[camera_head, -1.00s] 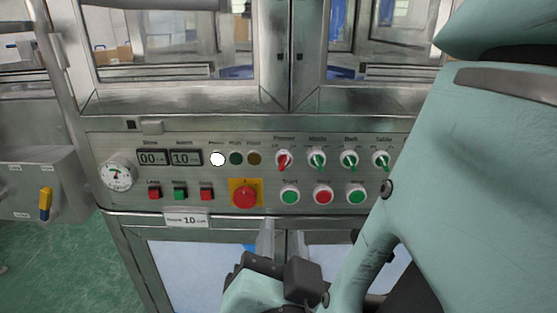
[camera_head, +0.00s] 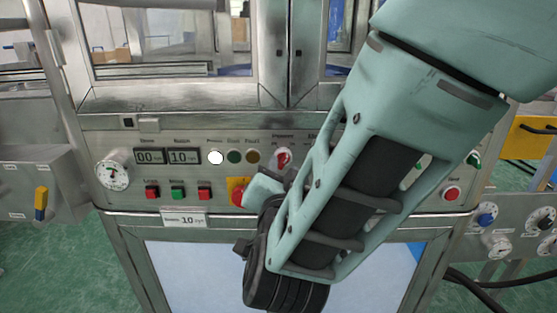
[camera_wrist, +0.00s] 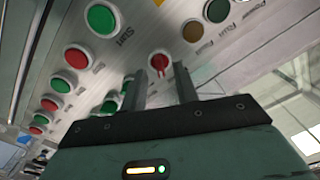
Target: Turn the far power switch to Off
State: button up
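The red-handled selector switch (camera_head: 283,158), under a label that seems to read Power, is on the steel control panel (camera_head: 125,200). Its handle looks near upright with a slight tilt. In the wrist view the red knob (camera_wrist: 159,62) shows just beyond and between the two fingertips. My gripper (camera_wrist: 159,74) is open, with its fingers apart and nothing held. A small gap seems to remain between fingertips and knob, but contact is hard to judge. In the head view my arm hides most of the gripper and the knobs to the right.
A red emergency button (camera_head: 237,193) on a yellow plate sits close to my gripper's left. A white lamp (camera_head: 216,157) and dark green and brown lamps are left of the switch. A grey box with a yellow-and-blue handle (camera_head: 41,205) is far left. A blue knob (camera_head: 487,215) is far right.

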jog(key=shift+w, duration=0.85)
jog(key=shift+c, duration=0.3)
grip_shut()
